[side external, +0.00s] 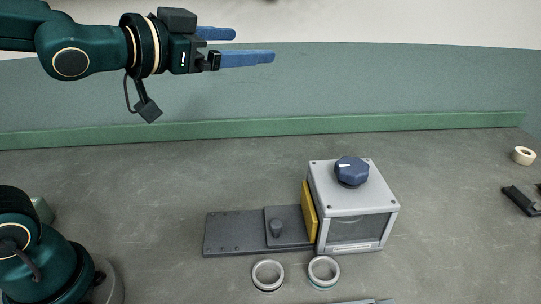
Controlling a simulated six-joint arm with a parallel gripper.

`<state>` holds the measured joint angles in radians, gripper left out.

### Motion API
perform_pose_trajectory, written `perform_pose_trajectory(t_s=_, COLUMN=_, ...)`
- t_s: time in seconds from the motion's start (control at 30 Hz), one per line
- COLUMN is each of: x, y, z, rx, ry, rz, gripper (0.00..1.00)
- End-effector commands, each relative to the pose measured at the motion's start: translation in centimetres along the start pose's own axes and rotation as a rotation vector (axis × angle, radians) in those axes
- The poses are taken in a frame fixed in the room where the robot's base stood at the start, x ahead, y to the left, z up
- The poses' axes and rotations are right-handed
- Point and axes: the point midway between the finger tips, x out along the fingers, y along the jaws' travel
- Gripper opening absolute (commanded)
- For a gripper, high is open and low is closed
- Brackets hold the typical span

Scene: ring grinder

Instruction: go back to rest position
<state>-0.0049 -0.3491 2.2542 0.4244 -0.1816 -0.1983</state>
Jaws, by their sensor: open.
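My gripper (255,47) is at the top left, high above the table, with its two blue fingers pointing right. The fingers are apart and nothing is between them. The ring grinder (347,205) stands right of the middle, a grey box with a dark blue knob (351,170) on top and a yellow plate (309,212) on its left side. Two rings lie in front, a left ring (267,275) and a right ring (323,271). My gripper is well away from all of these.
A roll of tape (523,156) and a black object (521,201) lie at the far right. A green ledge (270,128) runs along the back. A grey part (365,301) is cut off at the bottom edge.

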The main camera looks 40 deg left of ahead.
Motion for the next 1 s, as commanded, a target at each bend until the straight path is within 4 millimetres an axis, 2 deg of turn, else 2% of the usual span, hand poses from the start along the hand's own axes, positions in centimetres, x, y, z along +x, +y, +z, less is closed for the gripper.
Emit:
perform_pose_trajectory(t_s=0.03, x=-1.7, y=-0.6, z=1.1, rx=-0.029, ry=-0.063, rz=-0.036, gripper=0.99)
perform_pose_trajectory(t_s=0.17, x=-5.6, y=-0.8, z=5.6, rx=-0.114, ry=-0.279, rz=-0.081, gripper=0.99)
perform_pose_trajectory(t_s=0.3, x=-9.9, y=0.7, z=10.9, rx=-0.193, ry=-0.532, rz=-0.062, gripper=0.99)
perform_pose_trajectory(t_s=0.4, x=-12.4, y=2.2, z=14.1, rx=-0.229, ry=-0.704, rz=-0.023, gripper=0.99)
perform_pose_trajectory(t_s=0.5, x=-14.3, y=3.4, z=16.1, rx=-0.245, ry=-0.837, rz=0.013, gripper=0.99)
perform_pose_trajectory(t_s=0.67, x=-15.6, y=3.9, z=17.1, rx=-0.242, ry=-0.915, rz=0.036, gripper=0.99)
perform_pose_trajectory(t_s=1.0, x=-15.6, y=3.8, z=17.1, rx=-0.235, ry=-0.916, rz=0.036, gripper=0.99)
